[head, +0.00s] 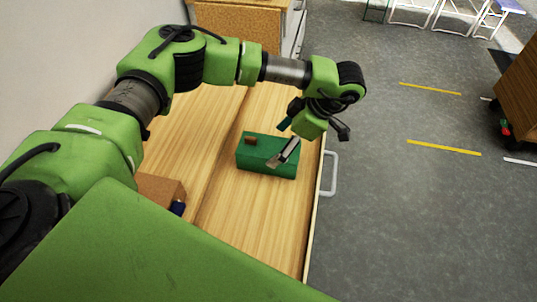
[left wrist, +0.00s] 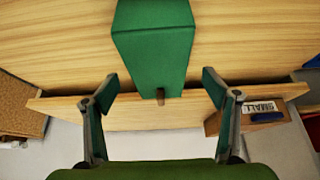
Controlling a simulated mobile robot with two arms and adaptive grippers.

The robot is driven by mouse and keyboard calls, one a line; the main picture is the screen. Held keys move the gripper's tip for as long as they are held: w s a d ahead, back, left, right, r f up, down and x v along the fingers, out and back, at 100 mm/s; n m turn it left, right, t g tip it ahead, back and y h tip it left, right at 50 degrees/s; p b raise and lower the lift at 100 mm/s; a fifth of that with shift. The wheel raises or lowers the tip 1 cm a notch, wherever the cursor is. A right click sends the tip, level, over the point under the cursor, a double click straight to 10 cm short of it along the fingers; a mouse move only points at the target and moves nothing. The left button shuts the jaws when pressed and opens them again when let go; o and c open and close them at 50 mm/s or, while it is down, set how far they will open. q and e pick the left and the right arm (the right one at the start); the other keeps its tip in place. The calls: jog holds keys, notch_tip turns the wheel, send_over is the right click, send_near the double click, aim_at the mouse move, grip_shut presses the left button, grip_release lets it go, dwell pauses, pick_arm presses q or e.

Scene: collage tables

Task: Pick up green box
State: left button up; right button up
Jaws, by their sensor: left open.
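A green box (head: 252,161) with a small brown piece on its top stands on the wooden table (head: 225,215) in the head view. It also shows at the top middle of the left wrist view (left wrist: 152,45), with the brown piece at its near end. My left gripper (head: 284,139) is over the right part of the box, and one finger covers some of it. In the left wrist view the two fingers (left wrist: 160,88) are spread wide, with the box between and beyond them. The gripper is open and empty. I cannot tell whether a finger touches the box. My right gripper is not in view.
A brown box (head: 160,190) with a dark blue item beside it is partly hidden behind my green arm. A white handle (head: 330,174) sticks out at the table's right edge. A wooden cabinet (head: 238,24) stands behind. Grey floor lies open to the right.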

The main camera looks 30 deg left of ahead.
aim_at(272, 147)
pick_arm(q)
jog(key=p+x, duration=0.2)
jog(key=x, duration=0.2)
jog(key=shift+a, duration=0.2)
jog(key=shift+a+f, duration=0.25)
jog(key=shift+f, duration=0.25)
jog(key=c, duration=1.2)
jog(key=shift+c, duration=0.2)
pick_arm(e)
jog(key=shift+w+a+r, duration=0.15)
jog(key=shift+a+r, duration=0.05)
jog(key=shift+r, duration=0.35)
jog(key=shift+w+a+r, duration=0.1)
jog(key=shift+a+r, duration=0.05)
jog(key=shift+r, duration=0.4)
